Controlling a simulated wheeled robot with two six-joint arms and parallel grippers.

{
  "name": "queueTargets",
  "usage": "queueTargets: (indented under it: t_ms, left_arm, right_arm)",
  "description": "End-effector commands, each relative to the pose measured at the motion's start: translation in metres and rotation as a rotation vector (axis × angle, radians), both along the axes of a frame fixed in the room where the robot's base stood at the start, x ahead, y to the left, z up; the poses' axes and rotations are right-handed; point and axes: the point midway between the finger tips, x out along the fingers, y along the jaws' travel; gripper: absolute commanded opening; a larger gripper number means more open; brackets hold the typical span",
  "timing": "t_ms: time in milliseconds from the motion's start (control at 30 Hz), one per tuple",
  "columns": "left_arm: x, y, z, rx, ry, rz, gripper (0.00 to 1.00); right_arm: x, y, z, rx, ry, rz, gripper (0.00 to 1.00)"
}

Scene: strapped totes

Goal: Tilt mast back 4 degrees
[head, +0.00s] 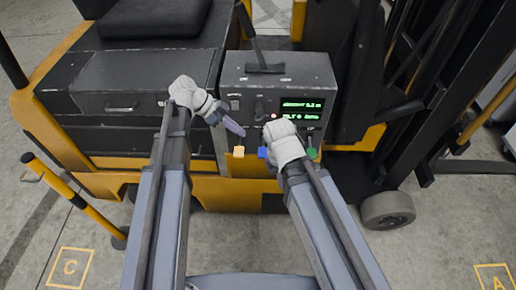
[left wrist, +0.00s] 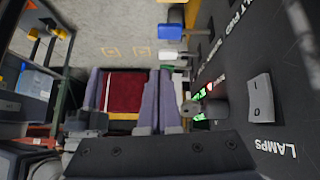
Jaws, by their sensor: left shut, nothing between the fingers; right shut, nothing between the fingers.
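The grey console (head: 275,72) on the truck carries a green-lit display (head: 302,109) with a height line and a tilt line; the tilt figure is too small to read surely. Below are a yellow knob (head: 238,152), a blue knob (head: 262,152) and a green knob (head: 311,153). My left gripper (head: 236,129) is shut and empty in front of the console's left part, above the yellow knob.
A rocker switch (left wrist: 262,110) marked LAMPS and a round key switch (left wrist: 207,108) sit on the panel near my left gripper. The dark mast (head: 450,85) stands at right. A yellow-black post (head: 70,195) stands at left.

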Motion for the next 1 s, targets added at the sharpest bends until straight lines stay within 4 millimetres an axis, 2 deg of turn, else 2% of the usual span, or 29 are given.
queueTargets:
  t_ms: [133,567,767,1000]
  left_arm:
    - [0.01,0.007,0.005,-0.043,-0.059,-0.037,0.0]
    - [0.01,0.006,0.005,-0.051,-0.073,-0.047,0.0]
    - [0.01,-0.008,-0.014,-0.05,-0.073,-0.049,0.0]
    - [0.01,-0.041,-0.049,-0.051,-0.073,-0.05,0.0]
  right_arm:
    - [0.0,0.0,-0.001,0.0,0.0,0.0,0.0]
    - [0.0,0.0,-0.002,0.0,0.0,0.0,0.0]
    - [0.0,0.0,-0.021,0.0,0.0,0.0,0.0]
    - [0.0,0.0,-0.056,0.0,0.0,-0.001,0.0]
